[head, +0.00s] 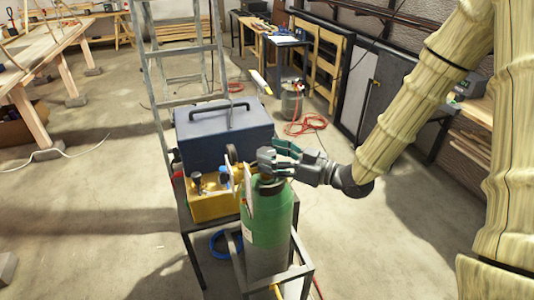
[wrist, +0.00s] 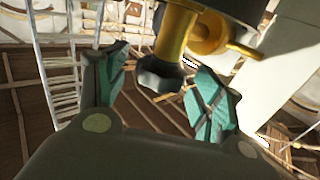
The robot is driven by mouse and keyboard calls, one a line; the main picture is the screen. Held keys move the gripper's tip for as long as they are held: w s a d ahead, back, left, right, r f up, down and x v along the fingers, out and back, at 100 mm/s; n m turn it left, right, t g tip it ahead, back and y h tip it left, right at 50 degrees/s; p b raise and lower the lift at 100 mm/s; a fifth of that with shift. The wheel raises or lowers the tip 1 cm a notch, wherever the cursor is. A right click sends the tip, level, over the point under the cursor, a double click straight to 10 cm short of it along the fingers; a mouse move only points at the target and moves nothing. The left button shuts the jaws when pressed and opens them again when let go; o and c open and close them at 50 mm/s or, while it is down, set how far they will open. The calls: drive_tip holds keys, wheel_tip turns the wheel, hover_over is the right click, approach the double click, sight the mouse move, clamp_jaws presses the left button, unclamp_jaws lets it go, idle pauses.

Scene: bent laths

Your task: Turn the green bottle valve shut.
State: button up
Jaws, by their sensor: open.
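The green bottle (head: 268,222) stands upright in a metal frame, its top partly covered by my gripper and white tags. In the wrist view its brass valve (wrist: 176,32) carries a dark handwheel (wrist: 160,74). My gripper (head: 276,160) comes in from the right at the bottle's top. In the wrist view my gripper (wrist: 152,84) is open, with teal-padded fingers either side of the handwheel. The left finger is clear of it. The right finger is very close to it; I cannot tell whether they touch.
A dark blue toolbox (head: 223,128) and a yellow box (head: 212,205) with small items sit just left of the bottle. A stepladder (head: 160,75) stands behind. A red hose (head: 305,126) lies on the floor beyond. Bare floor (head: 100,220) is open at left.

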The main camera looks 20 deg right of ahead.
drive_tip(key=v, duration=1)
drive_tip(key=shift+d+r, duration=0.1)
